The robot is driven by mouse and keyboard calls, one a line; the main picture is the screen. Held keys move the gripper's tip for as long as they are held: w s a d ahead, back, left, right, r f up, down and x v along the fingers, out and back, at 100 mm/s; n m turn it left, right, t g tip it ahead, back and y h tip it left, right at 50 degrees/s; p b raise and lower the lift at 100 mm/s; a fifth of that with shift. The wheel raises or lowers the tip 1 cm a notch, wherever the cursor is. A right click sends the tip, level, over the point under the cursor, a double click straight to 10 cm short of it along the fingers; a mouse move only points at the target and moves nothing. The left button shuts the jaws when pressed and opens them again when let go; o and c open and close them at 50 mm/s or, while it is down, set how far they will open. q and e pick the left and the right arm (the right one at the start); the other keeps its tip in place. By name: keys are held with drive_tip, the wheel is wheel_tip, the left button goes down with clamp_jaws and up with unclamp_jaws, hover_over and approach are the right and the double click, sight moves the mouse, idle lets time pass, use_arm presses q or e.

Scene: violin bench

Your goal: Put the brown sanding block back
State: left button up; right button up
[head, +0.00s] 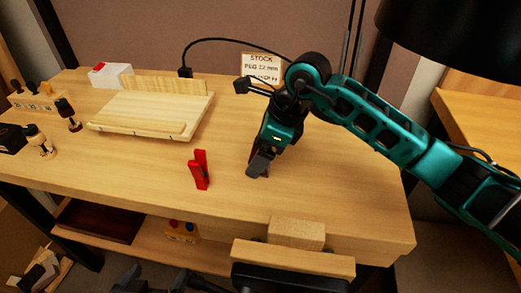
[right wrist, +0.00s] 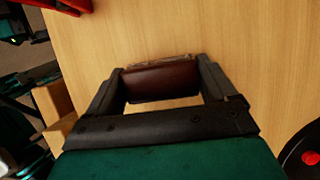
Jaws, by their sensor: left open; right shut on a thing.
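The brown sanding block (right wrist: 160,82) is between the fingers of my right gripper (right wrist: 162,88), which is shut on it. In the head view my right gripper (head: 258,168) is low over the right half of the bench and largely hides the block. I cannot tell whether the block touches the bench top. My left gripper (head: 155,279) is at the bottom edge of the head view, in front of the bench, open and empty; part of it is cut off.
A red clamp (head: 200,170) stands left of my right gripper. A pale wooden board (head: 150,112) lies further left. A wooden vise (head: 292,256) is at the front edge. A stock card (head: 261,67) stands at the back. Bare bench top (head: 340,190) lies to the right.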

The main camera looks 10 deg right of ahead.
drive_tip(key=o, duration=1)
drive_tip(key=shift+r, duration=0.15)
drive_tip(key=shift+d+r, duration=0.15)
drive_tip(key=shift+r, duration=0.2)
drive_tip(key=p+v, duration=0.1)
drive_tip(key=v, duration=1)
drive_tip(key=shift+p, duration=0.3)
drive_tip(key=shift+s, duration=0.1)
